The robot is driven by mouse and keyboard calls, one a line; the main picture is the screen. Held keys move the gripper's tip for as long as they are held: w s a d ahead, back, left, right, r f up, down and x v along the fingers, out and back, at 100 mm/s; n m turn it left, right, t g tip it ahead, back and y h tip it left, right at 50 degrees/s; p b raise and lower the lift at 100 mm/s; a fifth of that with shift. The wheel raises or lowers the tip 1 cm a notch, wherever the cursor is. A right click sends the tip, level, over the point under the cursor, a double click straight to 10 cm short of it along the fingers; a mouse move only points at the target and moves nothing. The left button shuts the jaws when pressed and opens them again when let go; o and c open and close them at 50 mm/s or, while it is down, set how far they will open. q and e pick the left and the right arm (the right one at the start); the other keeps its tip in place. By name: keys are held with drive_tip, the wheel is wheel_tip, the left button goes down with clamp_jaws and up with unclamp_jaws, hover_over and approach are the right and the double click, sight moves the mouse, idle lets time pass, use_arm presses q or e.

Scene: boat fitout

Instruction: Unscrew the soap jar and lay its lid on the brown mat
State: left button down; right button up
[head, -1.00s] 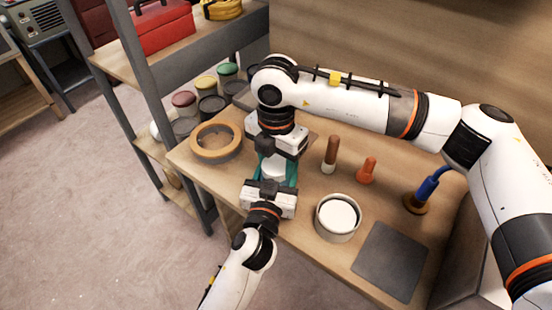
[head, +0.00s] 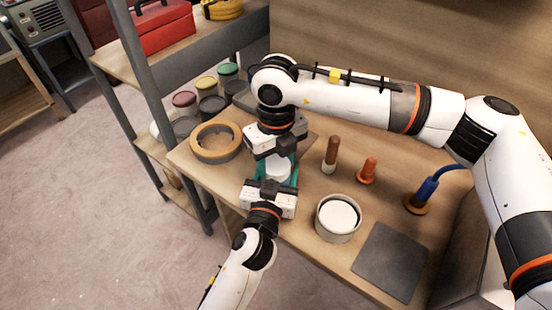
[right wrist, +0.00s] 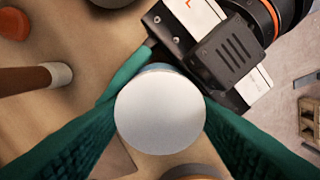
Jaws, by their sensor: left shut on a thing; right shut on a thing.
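The soap jar shows in the head view as a small pale round thing (head: 277,172) between my two grippers, mostly hidden. In the right wrist view its lid is a plain whitish disc (right wrist: 160,114) with a strip of bluish jar (right wrist: 158,68) behind it. My right gripper (head: 278,158), above, is shut on the lid, a green finger on each side. My left gripper (head: 276,181), coming from the front, is shut on the jar body.
A round tan-rimmed container (head: 216,142) stands at left. A white-topped tub (head: 338,217), a brown-handled tool (head: 331,155), an orange peg (head: 367,170) and a blue-handled item (head: 427,188) stand to the right. Several paint pots (head: 206,85) sit on the shelf behind.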

drive_tip(key=o, duration=1.1)
drive_tip(key=shift+c, duration=0.2)
drive_tip(key=shift+r, duration=0.1)
wheel_tip(320, 180, up, 4)
drive_tip(key=shift+r, duration=0.15)
drive_tip(key=shift+c, duration=0.4)
drive_tip(key=m, duration=0.2)
drive_tip(key=r+m, duration=0.1)
drive_tip(key=shift+m, duration=0.4)
drive_tip(key=m, duration=0.1)
drive_tip(key=r+m, duration=0.1)
drive_tip(key=m, duration=0.1)
drive_tip(key=shift+m, duration=0.3)
drive_tip(key=m, duration=0.3)
drive_tip(key=r+m, duration=0.1)
drive_tip(key=m, duration=0.2)
drive_tip(key=shift+r, duration=0.2)
drive_tip(key=shift+f, duration=3.95)
